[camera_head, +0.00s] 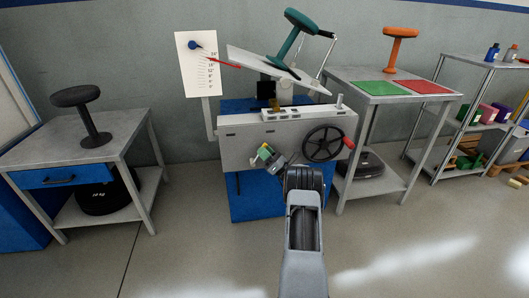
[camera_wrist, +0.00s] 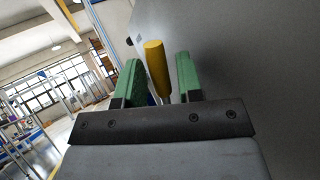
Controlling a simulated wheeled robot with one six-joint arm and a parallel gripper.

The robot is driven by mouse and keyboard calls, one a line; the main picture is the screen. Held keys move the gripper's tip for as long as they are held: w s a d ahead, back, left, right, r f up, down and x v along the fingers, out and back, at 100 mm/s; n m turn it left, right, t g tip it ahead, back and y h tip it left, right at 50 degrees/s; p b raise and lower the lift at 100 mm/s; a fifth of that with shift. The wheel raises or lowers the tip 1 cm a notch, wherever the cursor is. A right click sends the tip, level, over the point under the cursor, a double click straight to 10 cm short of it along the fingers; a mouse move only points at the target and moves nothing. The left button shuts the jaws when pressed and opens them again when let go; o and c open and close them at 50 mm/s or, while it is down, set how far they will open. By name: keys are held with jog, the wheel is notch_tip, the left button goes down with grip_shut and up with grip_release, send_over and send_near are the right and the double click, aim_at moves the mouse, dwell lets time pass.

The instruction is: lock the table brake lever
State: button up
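A yellow cylindrical lever handle (camera_wrist: 157,68) stands between the two green fingers of my gripper (camera_wrist: 160,80) in the wrist view. The fingers are open, and a gap shows on each side of the handle. In the head view, my gripper (camera_head: 266,156) is at the front face of the grey test machine (camera_head: 240,146), left of the black handwheel (camera_head: 322,144). The lever's base is hidden behind the gripper. The tilted table plate (camera_head: 262,66) on top of the machine carries a teal stool (camera_head: 292,38).
A white scale board (camera_head: 199,75) with a red pointer stands left of the machine. A grey side table (camera_head: 95,148) with a black stool is at the left. A table with green (camera_head: 377,91) and red (camera_head: 423,87) pads is at the right. The floor in front is clear.

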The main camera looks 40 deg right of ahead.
jog(key=p+v, duration=0.2)
jog(key=v, duration=1.1)
jog(key=shift+s+d+f+p, duration=0.15)
jog(key=shift+s+d+p, duration=0.05)
jog(key=shift+s+p, duration=0.15)
jog(key=w+a+r+n+g+y+p, duration=0.3)
jog(key=a+r+n+g+y+p, duration=0.3)
jog(key=a+r+n+g+p, duration=1.5)
jog(key=s+a+r+n+g+h+p, duration=0.15)
jog(key=s+a+r+h, duration=0.25)
jog(key=s+a+r, duration=0.4)
jog(key=s+a+r+n+g+h+p, duration=0.1)
jog(key=s+a+r+n+h+p, duration=0.25)
jog(key=a+r, duration=0.6)
jog(key=s+d+r+n+t+h+p, duration=0.2)
jog(key=s+r+n+h+p, duration=0.4)
jog(key=s+r+n, duration=0.3)
jog(key=shift+s+r+n+t+h+p, duration=0.3)
jog(key=shift+s+n+t+h+p, duration=0.15)
jog(key=shift+s+t+h, duration=0.4)
